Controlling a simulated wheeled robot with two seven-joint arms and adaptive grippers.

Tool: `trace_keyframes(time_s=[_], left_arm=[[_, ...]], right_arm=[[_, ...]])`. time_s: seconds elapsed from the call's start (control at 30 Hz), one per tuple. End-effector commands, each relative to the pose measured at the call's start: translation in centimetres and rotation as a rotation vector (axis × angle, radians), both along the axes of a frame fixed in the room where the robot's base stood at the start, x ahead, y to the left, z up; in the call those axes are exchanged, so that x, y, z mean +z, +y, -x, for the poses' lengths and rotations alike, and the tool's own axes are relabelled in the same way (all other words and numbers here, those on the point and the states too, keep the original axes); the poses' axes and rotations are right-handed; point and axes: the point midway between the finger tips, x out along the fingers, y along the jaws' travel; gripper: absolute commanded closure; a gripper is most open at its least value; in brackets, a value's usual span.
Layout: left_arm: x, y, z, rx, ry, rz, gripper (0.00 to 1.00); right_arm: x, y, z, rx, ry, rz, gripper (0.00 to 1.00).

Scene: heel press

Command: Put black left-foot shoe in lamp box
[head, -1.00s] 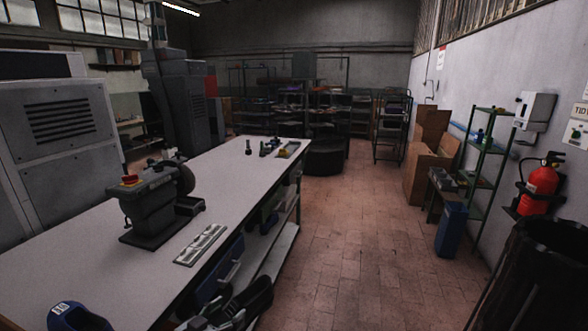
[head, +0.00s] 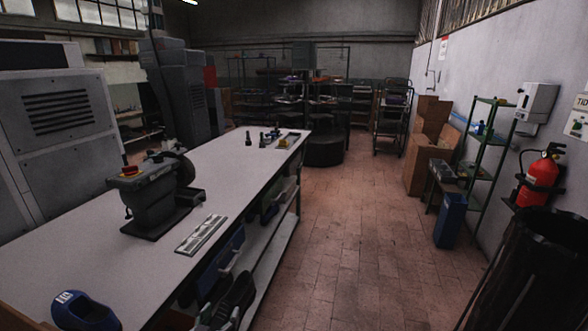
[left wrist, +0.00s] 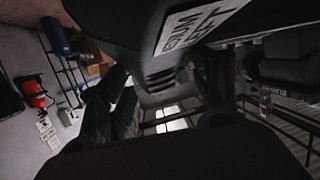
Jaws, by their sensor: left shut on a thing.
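My left gripper (head: 208,316) shows at the bottom edge of the head view, beside the front side of the bench. It is shut on a dark, elongated thing (head: 236,296), which looks like the black shoe. Which foot it fits cannot be told. In the left wrist view, dark shapes fill the near part and the held thing is hard to make out. My right gripper is out of view. I cannot pick out the lamp box for sure; a brown, cardboard-like edge (head: 18,320) shows at the bottom left corner.
A long white-topped bench (head: 165,250) carries a dark machine (head: 152,205), a flat metal strip (head: 201,235) and a blue item (head: 84,311). Shelves below hold items. Cardboard boxes (head: 424,170), a blue bin (head: 451,220) and a black barrel (head: 530,275) stand right. The tiled floor between is clear.

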Motion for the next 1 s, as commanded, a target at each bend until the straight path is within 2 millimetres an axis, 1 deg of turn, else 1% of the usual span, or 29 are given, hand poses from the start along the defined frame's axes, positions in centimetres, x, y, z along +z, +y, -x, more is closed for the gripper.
trace_keyframes(time_s=[0.47, 0.73, 1.0], left_arm=[[-1.3, 1.3, 1.5, 0.138, -0.001, 0.002, 0.98], [-3.0, 1.3, 1.5, 0.134, -0.003, 0.001, 0.98], [-5.3, 1.3, 1.5, 0.134, -0.003, 0.001, 0.98]], right_arm=[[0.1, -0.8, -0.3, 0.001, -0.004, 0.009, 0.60], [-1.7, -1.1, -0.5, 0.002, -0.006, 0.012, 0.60], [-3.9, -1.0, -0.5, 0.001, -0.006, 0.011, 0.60]])
